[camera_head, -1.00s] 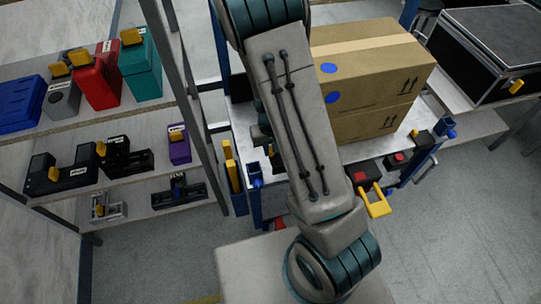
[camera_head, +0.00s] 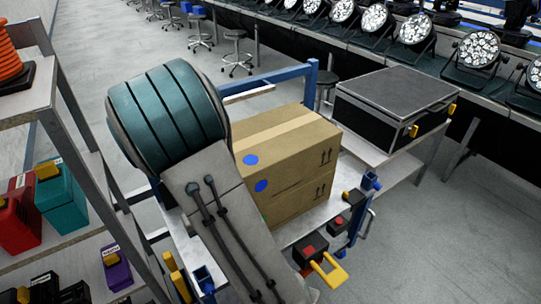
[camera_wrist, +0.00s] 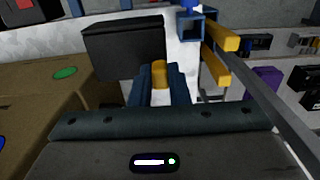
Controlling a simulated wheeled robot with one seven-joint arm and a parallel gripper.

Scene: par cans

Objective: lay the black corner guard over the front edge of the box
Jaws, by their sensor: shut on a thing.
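In the wrist view, my gripper (camera_wrist: 160,85) has its blue fingers shut on a yellow grip tab (camera_wrist: 160,73). A black, block-like piece (camera_wrist: 122,48), apparently the black corner guard, is directly beyond the tab and to its left. The guard appears apart from the box. My arm hides my gripper and the guard in the head view.
The cart's bare top (camera_head: 325,208) shows beside the box. Red and black pieces with a yellow loop (camera_head: 330,270) sit at its edge. A black case (camera_head: 395,100) stands behind right. A shelf (camera_head: 75,235) with coloured items is at left; open floor lies right.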

